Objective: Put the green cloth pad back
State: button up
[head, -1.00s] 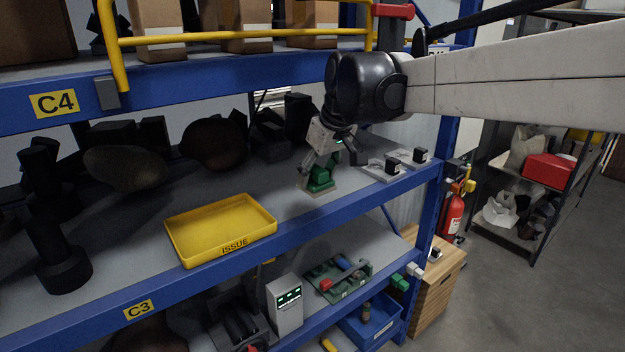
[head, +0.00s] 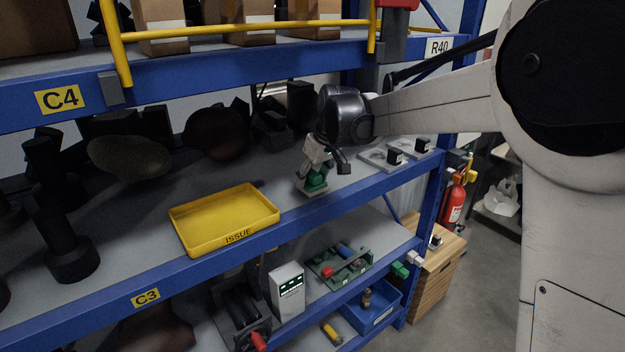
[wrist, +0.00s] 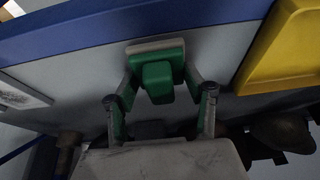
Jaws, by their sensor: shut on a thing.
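The green cloth pad (head: 317,181) is a green block with a pale flat layer at one face. It is over the middle shelf, right of the yellow tray. It also shows in the wrist view (wrist: 158,82), with the pale layer (wrist: 155,46) on the side away from my gripper. My gripper (head: 315,170) points down and is shut on the green part, one finger on each side. In the wrist view my gripper (wrist: 160,90) frames the pad. I cannot tell whether the pale face touches the shelf.
The yellow ISSUE tray (head: 224,220) is empty, left of my gripper. Pale plates with black blocks (head: 394,157) lie to the right. Dark objects (head: 215,135) line the shelf's back. The blue upper beam (head: 230,70) runs above. Bare shelf (head: 150,215) shows left of the tray.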

jog(key=shift+f, duration=0.65)
jog(key=shift+f, duration=0.15)
jog(key=o, duration=1.1)
